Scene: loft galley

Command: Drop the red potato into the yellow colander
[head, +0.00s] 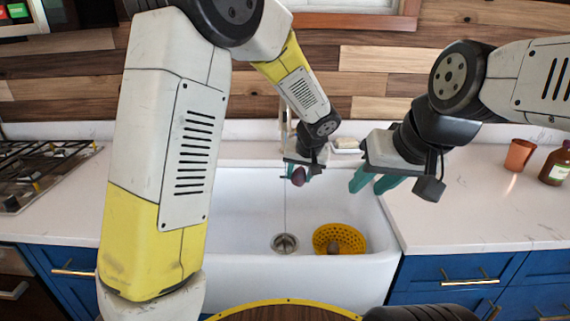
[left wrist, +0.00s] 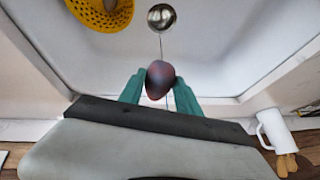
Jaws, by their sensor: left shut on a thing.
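The dark red potato (head: 299,176) is held between the teal fingers of my left gripper (head: 302,171), above the back part of the white sink. In the left wrist view the potato (left wrist: 159,80) sits between both fingertips. The yellow colander (head: 358,238) rests on the sink floor at the right, in front of and below my left gripper, with a brown item (head: 333,247) in it. The colander (left wrist: 88,12) is partly cut off in the left wrist view. My right gripper (head: 374,182) is empty over the sink's right rim, its fingers apart.
The sink (head: 240,215) has a metal drain (head: 285,243) left of the colander. A copper cup (head: 520,155) and a brown bottle (head: 557,164) stand on the right counter. A gas hob (head: 40,165) is at the left. A white mug (left wrist: 275,130) shows in the left wrist view.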

